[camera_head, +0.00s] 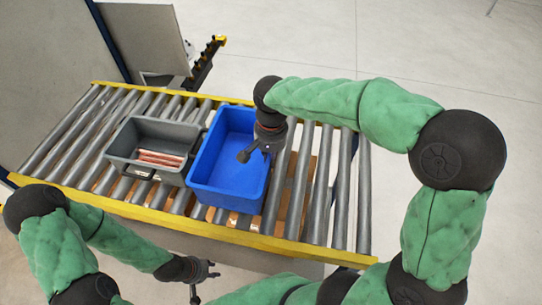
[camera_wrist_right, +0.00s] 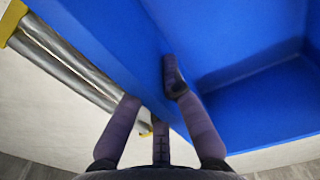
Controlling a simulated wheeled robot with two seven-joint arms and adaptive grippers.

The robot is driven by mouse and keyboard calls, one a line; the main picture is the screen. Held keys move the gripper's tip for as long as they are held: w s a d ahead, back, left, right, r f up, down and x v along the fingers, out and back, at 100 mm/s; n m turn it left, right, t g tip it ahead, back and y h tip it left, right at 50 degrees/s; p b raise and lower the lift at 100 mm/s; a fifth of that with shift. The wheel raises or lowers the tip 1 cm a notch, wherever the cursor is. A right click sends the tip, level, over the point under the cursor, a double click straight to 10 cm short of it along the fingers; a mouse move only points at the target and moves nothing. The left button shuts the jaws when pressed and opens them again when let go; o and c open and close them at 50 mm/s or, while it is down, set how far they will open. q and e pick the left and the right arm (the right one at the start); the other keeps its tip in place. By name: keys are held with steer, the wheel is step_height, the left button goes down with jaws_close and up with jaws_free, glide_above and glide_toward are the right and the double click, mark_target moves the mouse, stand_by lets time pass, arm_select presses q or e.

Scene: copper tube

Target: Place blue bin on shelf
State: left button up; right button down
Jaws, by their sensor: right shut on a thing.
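The blue bin (camera_head: 207,172) stands empty on the roller conveyor, right of a grey bin. My right gripper (camera_head: 251,155) is at the bin's right wall and is shut on it. In the right wrist view the fingers (camera_wrist_right: 150,92) straddle the blue bin's wall (camera_wrist_right: 115,50), one inside and one outside; the bin's floor (camera_wrist_right: 265,105) looks bare. My left gripper (camera_head: 205,279) is in front of the conveyor's near edge, empty, with its fingers apart. I cannot make out a shelf in these views.
The grey bin (camera_head: 122,143) holds several copper tubes (camera_head: 160,158) and sits close to the blue bin's left side. The roller conveyor (camera_head: 345,190) has yellow rails (camera_head: 285,246). Bare rollers lie right of the blue bin. Grey panels (camera_head: 145,38) stand at the back left.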

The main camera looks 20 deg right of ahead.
steer(key=w+d+f, duration=0.1)
steer(key=f, duration=0.1)
steer(key=w+f+p, duration=0.1)
steer(key=w+f, duration=0.1)
steer(key=w+d+f, duration=0.1)
steer(key=shift+w+d+f, duration=0.35)
steer(key=shift+w+f, duration=0.05)
steer(key=f, duration=0.2)
steer(key=f+p, duration=0.1)
steer(key=shift+w+d+f, duration=0.1)
steer(key=shift+w+f, duration=0.15)
steer(key=shift+f, duration=0.05)
steer(key=shift+s, duration=0.1)
steer(key=shift+f, duration=0.15)
steer(key=c, duration=1.4)
jaws_free()
